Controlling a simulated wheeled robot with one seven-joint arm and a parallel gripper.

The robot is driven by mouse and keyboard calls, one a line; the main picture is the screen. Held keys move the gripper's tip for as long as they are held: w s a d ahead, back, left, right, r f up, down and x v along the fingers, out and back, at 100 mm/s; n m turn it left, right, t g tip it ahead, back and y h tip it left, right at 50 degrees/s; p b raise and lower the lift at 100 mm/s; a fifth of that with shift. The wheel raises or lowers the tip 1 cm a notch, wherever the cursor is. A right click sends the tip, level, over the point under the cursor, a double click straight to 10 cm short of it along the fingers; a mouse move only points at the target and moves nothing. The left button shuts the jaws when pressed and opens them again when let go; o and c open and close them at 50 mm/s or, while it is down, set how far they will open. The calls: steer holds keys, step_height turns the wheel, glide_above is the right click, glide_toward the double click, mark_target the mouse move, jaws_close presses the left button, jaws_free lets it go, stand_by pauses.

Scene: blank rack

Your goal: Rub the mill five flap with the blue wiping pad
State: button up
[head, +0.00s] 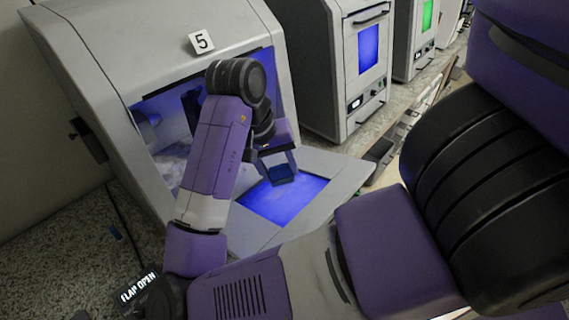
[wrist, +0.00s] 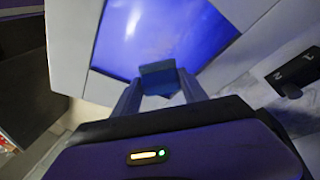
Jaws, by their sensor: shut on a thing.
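The mill labelled 5 (head: 150,55) stands at the left in the head view, its front open. Its flap (head: 318,163) is lowered and lies out to the front, with a glowing blue window (head: 312,194). The flap window fills the upper middle of the wrist view (wrist: 165,35). My gripper (head: 279,168) is over the flap and shut on the blue wiping pad (head: 284,175). The pad shows between the fingertips in the wrist view (wrist: 158,78), over the window's edge. I cannot tell whether the pad touches the flap.
A small display reading "FLAP OPEN" (head: 139,287) is at the lower left. More grey machines with a blue window (head: 368,47) and a green window (head: 427,15) stand along the bench to the right. A dark handle (wrist: 285,85) shows at the right in the wrist view.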

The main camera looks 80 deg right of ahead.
mark_target(262, 199)
steer(key=shift+w+a+f, duration=0.1)
steer(key=shift+w+a, duration=0.55)
steer(key=shift+a, duration=0.45)
steer(key=shift+w+a+f, duration=0.1)
steer(key=shift+w+a, duration=0.55)
steer(key=shift+a, duration=0.5)
steer(key=shift+w+a, duration=0.65)
steer(key=shift+a, duration=0.45)
steer(key=shift+s+d+r+p, duration=0.1)
steer(key=shift+s+d+p, duration=0.25)
steer(key=shift+d, duration=0.35)
steer(key=shift+s+d+r+p, duration=0.1)
steer(key=shift+s+d+p, duration=0.15)
steer(key=shift+s+d, duration=0.3)
steer(key=shift+s+d+f+p, duration=0.1)
steer(key=shift+s+d+p, duration=0.5)
steer(key=shift+d, duration=0.6)
steer(key=shift+s+d+f+p, duration=0.1)
steer(key=shift+s+d+p, duration=0.25)
steer(key=shift+s+d, duration=0.65)
steer(key=shift+s+d+f+p, duration=0.1)
steer(key=shift+s+d+p, duration=0.4)
steer(key=shift+d, duration=0.85)
